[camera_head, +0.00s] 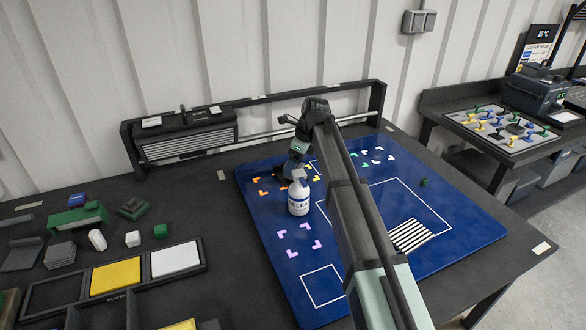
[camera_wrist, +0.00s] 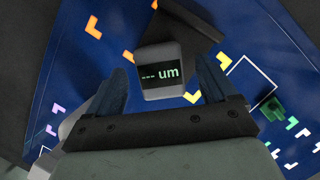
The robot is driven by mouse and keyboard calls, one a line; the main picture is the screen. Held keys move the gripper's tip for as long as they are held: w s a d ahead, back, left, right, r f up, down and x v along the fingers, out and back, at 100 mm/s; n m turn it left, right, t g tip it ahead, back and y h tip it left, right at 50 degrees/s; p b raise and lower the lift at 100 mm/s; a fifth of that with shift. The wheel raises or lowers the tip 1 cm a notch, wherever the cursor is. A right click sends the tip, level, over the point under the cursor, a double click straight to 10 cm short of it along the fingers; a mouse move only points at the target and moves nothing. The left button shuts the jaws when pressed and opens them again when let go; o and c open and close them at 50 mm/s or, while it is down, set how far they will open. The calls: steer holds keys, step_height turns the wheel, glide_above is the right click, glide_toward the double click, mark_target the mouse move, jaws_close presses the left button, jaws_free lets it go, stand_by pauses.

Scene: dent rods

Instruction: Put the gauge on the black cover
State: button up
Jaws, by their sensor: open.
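The gauge, a small grey block with a lit "--- um" display (camera_wrist: 162,75), shows in the wrist view. It lies between the two dark fingers of my gripper (camera_wrist: 161,80), which is open, with blue mat visible beside the gauge. I cannot tell whether either finger touches it. A dark bar (camera_wrist: 190,20) lies just beyond the gauge; I cannot tell whether it is part of the gauge or the black cover. In the head view my gripper (camera_head: 298,160) is low over the far left part of the blue mat, partly hidden by the arm. The black cover cannot be clearly identified.
A small green piece (camera_head: 424,182) lies to the right. Trays with yellow (camera_head: 115,277) and white panels lie left. A dark rail frame (camera_head: 260,98) runs behind.

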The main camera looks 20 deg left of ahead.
steer(key=v, duration=0.8)
steer(key=shift+d+r, duration=0.15)
steer(key=shift+r, duration=0.2)
